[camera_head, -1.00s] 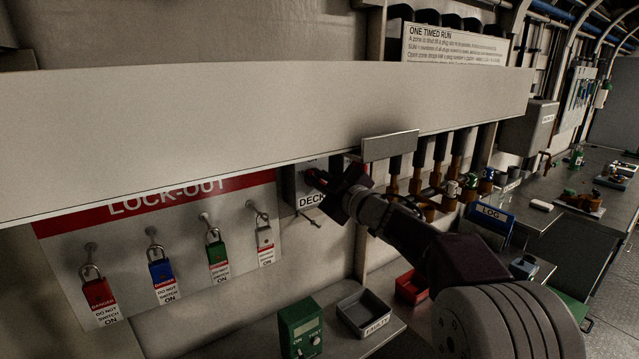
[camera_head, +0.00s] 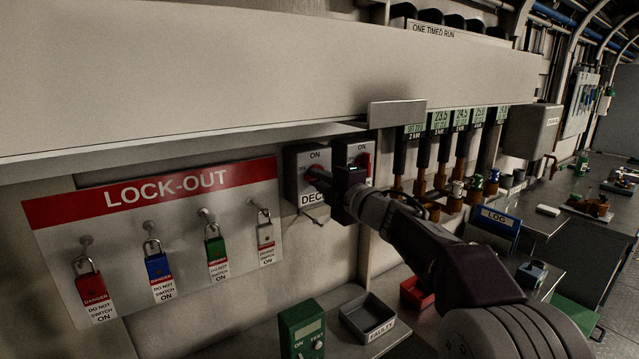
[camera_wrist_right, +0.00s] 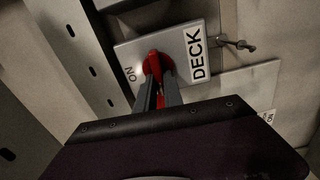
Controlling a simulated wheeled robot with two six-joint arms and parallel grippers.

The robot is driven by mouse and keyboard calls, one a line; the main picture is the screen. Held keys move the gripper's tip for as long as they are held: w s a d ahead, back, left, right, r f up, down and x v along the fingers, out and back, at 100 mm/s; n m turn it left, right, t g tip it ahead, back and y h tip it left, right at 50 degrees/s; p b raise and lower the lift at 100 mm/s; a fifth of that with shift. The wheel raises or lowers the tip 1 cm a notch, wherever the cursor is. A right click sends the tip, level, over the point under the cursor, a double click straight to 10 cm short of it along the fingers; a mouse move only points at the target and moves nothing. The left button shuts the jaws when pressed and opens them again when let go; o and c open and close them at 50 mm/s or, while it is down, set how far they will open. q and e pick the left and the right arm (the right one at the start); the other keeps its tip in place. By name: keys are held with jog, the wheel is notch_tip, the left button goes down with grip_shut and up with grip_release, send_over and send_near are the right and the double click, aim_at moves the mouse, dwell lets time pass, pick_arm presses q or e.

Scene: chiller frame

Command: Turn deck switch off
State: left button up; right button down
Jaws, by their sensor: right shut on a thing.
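The deck switch is a grey box (camera_head: 297,185) on the wall, labelled "ON" and "DECK", just right of the lock-out board. In the right wrist view its plate (camera_wrist_right: 187,48) carries a red handle (camera_wrist_right: 153,65). My right gripper (camera_head: 322,176) reaches the box from the right, its fingers (camera_wrist_right: 157,88) shut on the red handle. The handle lies roughly along the line of the fingers; its exact setting is partly hidden by them. My left gripper is not in view.
A second switch box (camera_head: 352,150) with a red handle stands just right. A wide pale panel (camera_head: 250,75) overhangs above. The lock-out board (camera_head: 130,235) holds several padlocks. A green tester (camera_head: 302,328) and grey tray (camera_head: 367,316) lie below.

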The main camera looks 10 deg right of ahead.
jog(key=shift+f+n, duration=0.1)
jog(key=shift+n, duration=0.3)
jog(key=c, duration=1.5)
grip_release()
jog(key=shift+o, duration=0.2)
jog(key=b+v, duration=0.1)
jog(key=v, duration=0.8)
